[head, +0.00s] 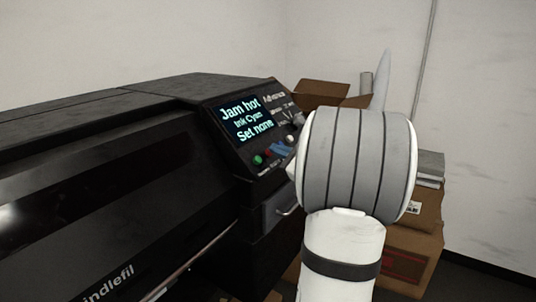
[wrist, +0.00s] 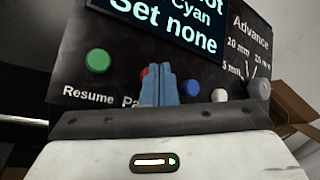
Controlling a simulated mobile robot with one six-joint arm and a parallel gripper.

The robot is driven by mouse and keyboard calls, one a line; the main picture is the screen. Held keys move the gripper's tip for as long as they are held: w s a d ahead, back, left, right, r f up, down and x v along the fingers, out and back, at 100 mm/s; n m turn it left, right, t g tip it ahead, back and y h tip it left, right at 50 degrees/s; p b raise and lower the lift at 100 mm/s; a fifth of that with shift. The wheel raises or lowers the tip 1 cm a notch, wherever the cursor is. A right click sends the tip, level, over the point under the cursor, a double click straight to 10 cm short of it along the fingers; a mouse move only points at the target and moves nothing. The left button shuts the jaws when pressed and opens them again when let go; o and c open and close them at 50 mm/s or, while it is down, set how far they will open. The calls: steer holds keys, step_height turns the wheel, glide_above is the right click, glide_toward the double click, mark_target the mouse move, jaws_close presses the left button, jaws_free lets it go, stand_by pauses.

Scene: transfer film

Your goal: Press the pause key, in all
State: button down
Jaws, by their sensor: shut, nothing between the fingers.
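The control panel (head: 240,148) is on the right end of a black printer. Its screen (wrist: 165,18) reads "Jam hot", "Ink Cyan", "Set none" in the head view. A red key (wrist: 145,71) sits above a label beginning "Pa"; my gripper covers most of both. My gripper (wrist: 162,72) has its blue fingers shut and empty, in front of the red key. Whether they touch the key I cannot tell. In the head view the blue fingers (head: 282,149) are at the panel, beside the red key (head: 268,152).
A green key (wrist: 97,61) labelled "Resume" is to the left. A blue key (wrist: 193,88), a white key (wrist: 219,95) and a grey "Advance" knob (wrist: 259,89) are to the right. Cardboard boxes (head: 410,262) stand behind my arm.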

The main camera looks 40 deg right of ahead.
steer(key=shift+r, duration=0.1)
steer(key=shift+s+d+r, duration=0.2)
steer(key=shift+s+r, duration=0.3)
steer(key=shift+s, duration=0.05)
steer(key=shift+r, duration=0.1)
steer(key=s+r+p, duration=0.1)
steer(key=s+d+r+p, duration=0.1)
steer(key=s+r, duration=0.1)
steer(key=shift+s+d+r, duration=0.15)
steer(key=shift+d+r, duration=0.05)
stand_by(0.5)
steer(key=shift+a, duration=0.1)
stand_by(0.6)
